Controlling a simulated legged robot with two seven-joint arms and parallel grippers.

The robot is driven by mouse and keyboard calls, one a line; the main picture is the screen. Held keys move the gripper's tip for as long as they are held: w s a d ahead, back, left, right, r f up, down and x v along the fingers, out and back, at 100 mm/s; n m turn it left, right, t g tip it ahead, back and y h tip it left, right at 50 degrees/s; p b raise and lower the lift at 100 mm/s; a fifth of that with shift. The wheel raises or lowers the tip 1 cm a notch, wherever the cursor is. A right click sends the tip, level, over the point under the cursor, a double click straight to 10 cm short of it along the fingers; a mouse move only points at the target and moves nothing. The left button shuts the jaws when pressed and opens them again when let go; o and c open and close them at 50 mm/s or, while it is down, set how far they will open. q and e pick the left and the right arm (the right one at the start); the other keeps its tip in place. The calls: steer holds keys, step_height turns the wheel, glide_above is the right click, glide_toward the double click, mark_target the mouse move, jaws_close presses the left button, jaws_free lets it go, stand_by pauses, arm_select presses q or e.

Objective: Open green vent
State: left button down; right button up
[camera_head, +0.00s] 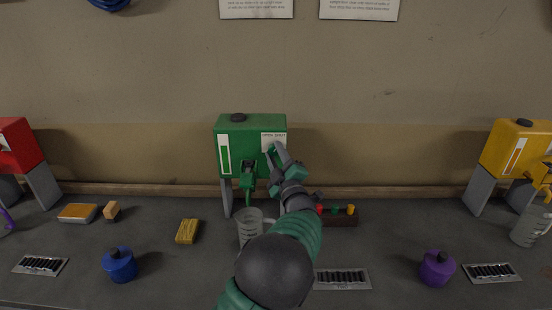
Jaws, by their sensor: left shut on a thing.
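The green drum (250,123) stands on grey legs near the back of the bench, in the middle of the view. A white label reading "OPEN SHUT" (273,136) is on its front, upper right. My left gripper (277,158) reaches up to the drum's front just under this label. It is shut on the green vent, which its fingers mostly hide. A green tap (248,177) hangs from the drum's front, left of my gripper. A black cap (238,117) sits on the drum's top. My right gripper is not in view.
A clear jug (249,224) stands below the green tap, close to my arm. A red drum (17,143) is at the far left and a yellow drum (514,146) at the right. Blue (119,265) and purple (437,268) containers stand near the front edge.

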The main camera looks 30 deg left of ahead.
arm_select(q)
steer(key=n+g+b, duration=0.1)
steer(key=n, duration=0.2)
steer(key=shift+f+b, duration=0.1)
steer(key=shift+b, duration=0.25)
steer(key=n+g+h+b, duration=0.1)
steer(key=n, duration=0.2)
steer(key=shift+n, duration=0.4)
steer(key=n, duration=0.1)
steer(key=n+g+h, duration=0.1)
steer(key=n, duration=0.2)
steer(key=shift+r+n+h, duration=0.3)
steer(key=shift+n+h, duration=0.1)
steer(key=n+h, duration=0.2)
steer(key=n, duration=0.1)
steer(key=shift+f, duration=0.2)
steer(key=c, duration=1.4)
jaws_free()
steer(key=o, duration=0.3)
steer(key=shift+r, duration=0.15)
steer(key=shift+a, duration=0.1)
steer(key=shift+r, duration=0.1)
